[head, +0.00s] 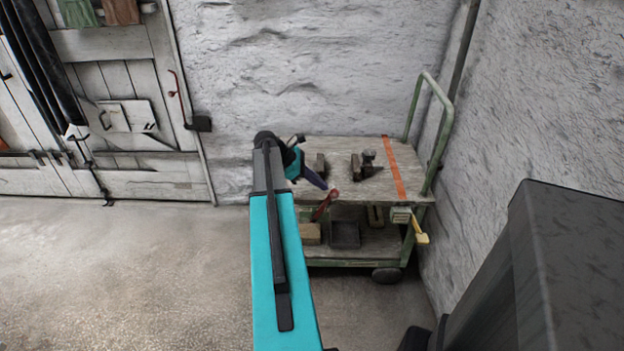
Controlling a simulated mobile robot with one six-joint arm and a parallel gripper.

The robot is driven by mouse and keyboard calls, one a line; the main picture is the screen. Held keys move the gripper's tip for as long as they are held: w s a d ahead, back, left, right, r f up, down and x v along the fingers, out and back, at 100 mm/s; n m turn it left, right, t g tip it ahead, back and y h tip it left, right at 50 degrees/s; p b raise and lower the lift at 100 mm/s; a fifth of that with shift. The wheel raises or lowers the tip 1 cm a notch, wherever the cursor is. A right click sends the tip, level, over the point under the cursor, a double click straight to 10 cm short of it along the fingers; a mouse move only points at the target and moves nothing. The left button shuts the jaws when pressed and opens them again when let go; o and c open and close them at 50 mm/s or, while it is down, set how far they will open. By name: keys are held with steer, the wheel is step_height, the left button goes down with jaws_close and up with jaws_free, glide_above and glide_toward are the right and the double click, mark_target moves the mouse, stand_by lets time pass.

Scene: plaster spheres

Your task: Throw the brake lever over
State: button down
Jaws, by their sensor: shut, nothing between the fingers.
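A green-framed cart (345,262) with a wooden top stands against the rock wall. A red lever (325,205), which looks like the brake lever, sits at the cart's front edge, tilted with its upper end to the right. My gripper (327,187) is shut and empty, just above the upper end of the red lever. I cannot tell whether they touch. My own arm crosses the middle of the picture and hides the cart's left end. A yellow handle (420,231) hangs by a small box at the cart's front right corner.
Small blocks (320,166) and a metal tool (366,164) lie on the top, left of an orange stripe (395,174). A dark tray (345,235) is on the lower shelf. A push handle (439,95) rises at right. The floor (130,270) at left is clear.

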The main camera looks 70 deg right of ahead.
mark_target(332, 192)
steer(key=shift+x, duration=1.35)
steer(key=shift+s, duration=0.15)
steer(key=shift+s+d+f+p, duration=0.1)
steer(key=shift+s+d+p, duration=0.1)
steer(key=shift+s+p, duration=0.25)
steer(key=shift+s+d+f+p, duration=0.1)
steer(key=shift+s+d+p, duration=0.15)
steer(key=shift+s, duration=0.2)
steer(key=shift+s+f, duration=0.1)
steer(key=shift+s, duration=0.1)
